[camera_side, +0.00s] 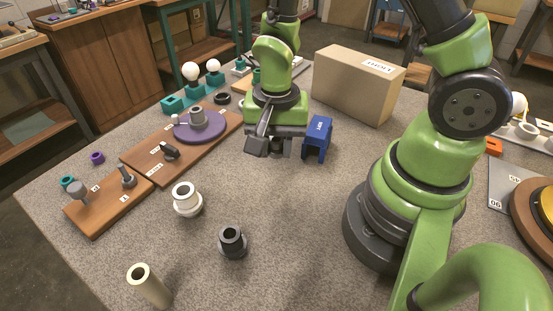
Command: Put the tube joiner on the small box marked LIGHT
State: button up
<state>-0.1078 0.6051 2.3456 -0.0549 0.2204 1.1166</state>
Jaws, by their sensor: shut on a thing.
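My gripper (270,148) hangs above the table near the centre, pointing down. It is shut on a small dark grey part (283,148), mostly hidden by the fingers; I cannot tell for sure that this is the tube joiner. A tan box (345,88) stands at the back right of my gripper, apart from it. A white label on its top edge seems to read LIGHT, upside down in this view. The visible top of the box is bare.
A blue labelled block (317,140) stands just right of my gripper. A white collar (187,200), a dark grey collar (232,243) and a cream tube (150,287) stand in front. Wooden boards (205,150) with parts lie left.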

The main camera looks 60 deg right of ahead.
jog(key=shift+r, duration=0.6)
jog(key=w+d+r+m, duration=0.2)
jog(key=w+d+m, duration=0.2)
jog(key=w+d, duration=0.3)
notch_tip(320, 180, up, 12)
jog(key=m, duration=1.4)
send_over(357, 59)
notch_tip(357, 59, down, 10)
jog(key=shift+a+r, duration=0.1)
jog(key=shift+r, duration=0.05)
jog(key=o, duration=0.9)
